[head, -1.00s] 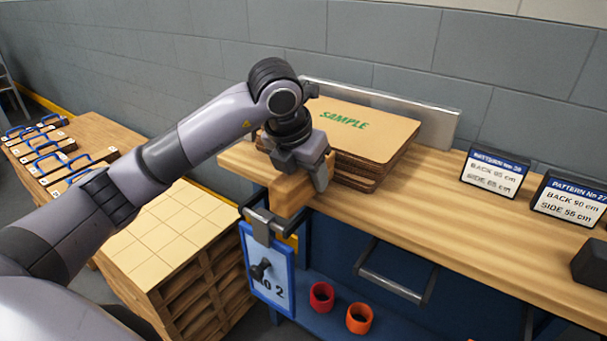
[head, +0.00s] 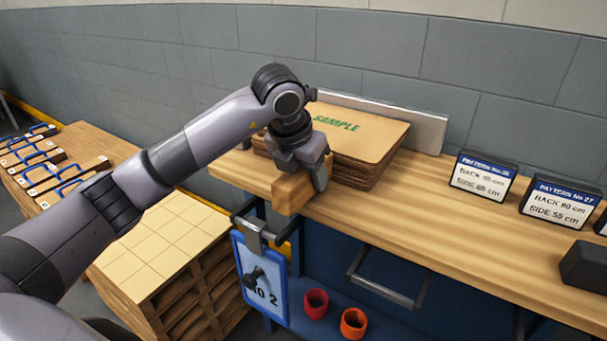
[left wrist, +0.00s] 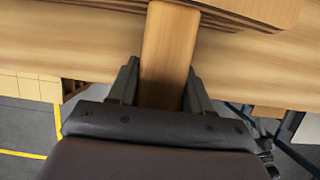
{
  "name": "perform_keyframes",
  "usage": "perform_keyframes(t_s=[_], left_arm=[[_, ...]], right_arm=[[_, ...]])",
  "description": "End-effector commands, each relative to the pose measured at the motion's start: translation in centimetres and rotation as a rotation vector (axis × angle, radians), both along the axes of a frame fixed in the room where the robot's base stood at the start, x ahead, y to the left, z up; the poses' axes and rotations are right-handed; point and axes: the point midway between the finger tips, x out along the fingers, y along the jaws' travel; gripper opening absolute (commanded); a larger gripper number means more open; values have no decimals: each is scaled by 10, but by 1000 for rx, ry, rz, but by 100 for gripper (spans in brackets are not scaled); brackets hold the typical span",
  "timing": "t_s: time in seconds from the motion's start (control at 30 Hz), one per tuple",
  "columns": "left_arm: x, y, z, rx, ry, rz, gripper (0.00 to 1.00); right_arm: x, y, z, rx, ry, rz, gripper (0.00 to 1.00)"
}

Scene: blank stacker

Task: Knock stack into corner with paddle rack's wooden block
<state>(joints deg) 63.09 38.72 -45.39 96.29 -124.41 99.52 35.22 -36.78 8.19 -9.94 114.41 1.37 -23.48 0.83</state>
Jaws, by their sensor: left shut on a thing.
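My left gripper (head: 305,180) is shut on a wooden block (head: 289,195) at the front edge of the wooden bench, near its left end. The block also shows between the two fingers in the left wrist view (left wrist: 168,55). The stack of brown sheets (head: 372,170), with "SAMPLE" in green on its top sheet, lies on the bench just behind and right of the gripper. A grey metal fence (head: 425,130) stands along its back. The arm hides the stack's left side. My right gripper is not in view.
A blue-framed board (head: 262,280) hangs below the front edge, beside red and orange cups. A tile-topped pallet (head: 150,245) stands lower left.

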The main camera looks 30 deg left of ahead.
Motion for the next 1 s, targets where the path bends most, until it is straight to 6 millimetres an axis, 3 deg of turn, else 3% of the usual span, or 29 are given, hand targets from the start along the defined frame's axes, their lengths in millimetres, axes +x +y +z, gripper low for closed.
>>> perform_keyframes(t_s=[0.47,1.0], left_arm=[[6,-2,2,-4,-10,-3,8],[-15,1,1,-2,-4,-2,8]], right_arm=[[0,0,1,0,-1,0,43],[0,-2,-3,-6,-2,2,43]])
